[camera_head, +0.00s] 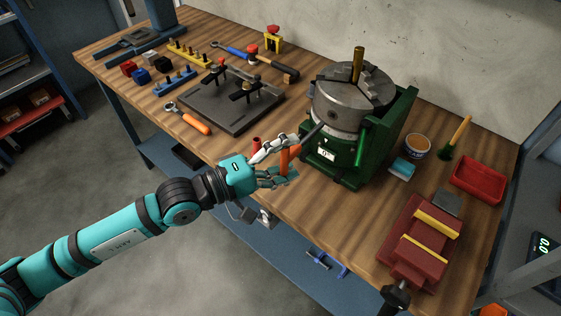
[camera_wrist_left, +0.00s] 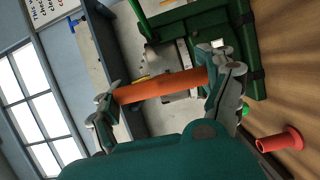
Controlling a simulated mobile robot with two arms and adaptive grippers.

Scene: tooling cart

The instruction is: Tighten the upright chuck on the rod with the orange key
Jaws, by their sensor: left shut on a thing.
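The upright grey chuck (camera_head: 338,114) sits on a green base (camera_head: 350,158), with a brass rod (camera_head: 358,62) standing upright in its jaws. The orange key (camera_head: 284,162) is in my left gripper (camera_head: 282,158), in front of the chuck's left side. In the left wrist view, the orange handle (camera_wrist_left: 162,86) spans between the two fingers of the gripper (camera_wrist_left: 165,88), gripped at its ends. A dark shank runs from the handle toward the chuck's side. I cannot tell whether its tip sits in the socket. My right gripper is out of view.
A red cylindrical piece (camera_head: 256,144) stands close to the left hand. A dark fixture plate (camera_head: 225,112) and orange-handled wrench (camera_head: 190,120) lie left. A red vise (camera_head: 420,240), red tray (camera_head: 478,180) and tin (camera_head: 417,146) stand right. The table's front edge is below the hand.

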